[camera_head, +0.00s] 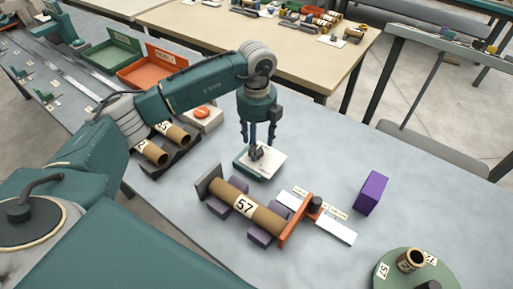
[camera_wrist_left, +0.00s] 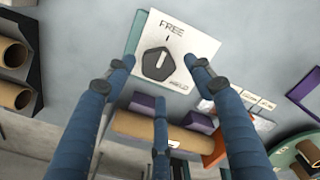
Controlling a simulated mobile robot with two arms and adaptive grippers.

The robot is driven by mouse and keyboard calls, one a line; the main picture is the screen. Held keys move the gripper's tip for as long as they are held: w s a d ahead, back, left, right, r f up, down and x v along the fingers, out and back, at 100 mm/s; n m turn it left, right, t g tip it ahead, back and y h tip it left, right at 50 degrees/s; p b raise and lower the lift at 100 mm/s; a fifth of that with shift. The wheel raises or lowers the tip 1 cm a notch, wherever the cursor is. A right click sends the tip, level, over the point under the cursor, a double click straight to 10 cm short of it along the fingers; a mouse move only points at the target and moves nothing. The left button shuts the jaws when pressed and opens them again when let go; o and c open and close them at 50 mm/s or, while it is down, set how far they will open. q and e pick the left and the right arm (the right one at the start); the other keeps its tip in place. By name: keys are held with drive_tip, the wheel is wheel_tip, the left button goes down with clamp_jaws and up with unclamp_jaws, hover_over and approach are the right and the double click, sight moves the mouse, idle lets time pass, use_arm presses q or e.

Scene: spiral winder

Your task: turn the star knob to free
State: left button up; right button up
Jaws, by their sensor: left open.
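The black star knob (camera_wrist_left: 157,64) sits on a white plate (camera_wrist_left: 190,35) with a teal edge. In the wrist view the plate reads FREE at the top and what looks like HOLD at the lower right. Which label the knob points at I cannot tell for sure. In the head view the knob (camera_head: 257,153) is partly hidden by my fingers. My left gripper (camera_head: 257,141) points down above it, open. In the wrist view the blue fingers of the left gripper (camera_wrist_left: 160,68) spread around the knob, with gaps visible. My right gripper is not in view.
A cardboard tube marked 57 (camera_head: 245,206) lies on purple blocks near the plate, beside an orange upright (camera_head: 296,222). A purple block (camera_head: 371,193) stands to the right. A black rack with tubes (camera_head: 176,157) and a box with an orange button (camera_head: 203,114) are left.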

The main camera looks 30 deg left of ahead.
use_arm(q)
wheel_tip(320, 180, up, 9)
drive_tip(key=shift+d, duration=0.15)
drive_tip(key=shift+s+r, duration=0.1)
drive_tip(key=shift+r, duration=0.05)
idle(0.4)
